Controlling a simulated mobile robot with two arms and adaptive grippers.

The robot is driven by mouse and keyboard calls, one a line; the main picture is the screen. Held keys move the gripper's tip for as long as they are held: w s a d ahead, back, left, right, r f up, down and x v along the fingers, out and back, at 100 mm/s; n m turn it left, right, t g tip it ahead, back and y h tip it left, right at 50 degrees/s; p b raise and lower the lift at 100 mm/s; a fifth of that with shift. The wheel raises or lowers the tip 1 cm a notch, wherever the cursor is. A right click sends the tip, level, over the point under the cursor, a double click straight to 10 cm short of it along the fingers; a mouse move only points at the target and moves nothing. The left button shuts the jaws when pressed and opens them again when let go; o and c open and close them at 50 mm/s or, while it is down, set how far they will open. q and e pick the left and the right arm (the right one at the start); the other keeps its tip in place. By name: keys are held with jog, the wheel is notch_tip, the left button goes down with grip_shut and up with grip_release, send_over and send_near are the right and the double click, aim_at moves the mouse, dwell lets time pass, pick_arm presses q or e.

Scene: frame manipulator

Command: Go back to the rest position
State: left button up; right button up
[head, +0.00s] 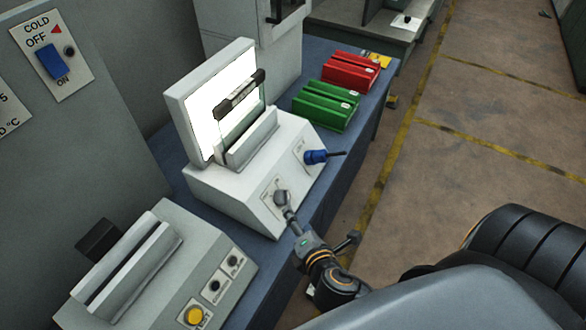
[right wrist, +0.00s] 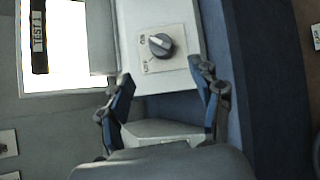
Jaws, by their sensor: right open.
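My right gripper (head: 318,224) reaches in from the lower right of the head view, close to the grey rotary knob (head: 281,197) on the front of the white light-panel device (head: 225,190). In the right wrist view my right gripper (right wrist: 160,72) is open, its two fingers wide apart with nothing between them. The knob (right wrist: 161,45) shows just beyond the fingertips, on a pale label plate. In the head view one finger overlaps the knob's lower edge; I cannot tell whether it touches. My left gripper is not in view.
A frame with a black handle (head: 240,94) stands before the lit panel. Green boxes (head: 325,104) and red boxes (head: 350,72) lie behind. A slotted unit (head: 140,262) stands nearer. Open floor (head: 480,150) is at right.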

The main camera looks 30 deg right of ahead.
jog(key=s+a+m+g+y, duration=0.1)
jog(key=s+m+g+y, duration=0.2)
jog(key=s+m+g, duration=1.25)
notch_tip(320, 180, down, 33)
jog(key=w+m+t+b, duration=0.2)
jog(key=m+t+b, duration=0.2)
jog(key=t+b, duration=0.2)
jog(key=s+d+f+g+b, duration=0.1)
jog(key=s+f+b, duration=0.1)
jog(key=s+f, duration=0.6)
jog(key=s+d+f+b, duration=0.1)
jog(key=s+f+b, duration=0.2)
jog(key=s+f, duration=0.5)
notch_tip(320, 180, down, 6)
jog(key=shift+s+d+r+g, duration=0.25)
jog(key=shift+s+d+g, duration=0.1)
jog(key=shift+s, duration=0.05)
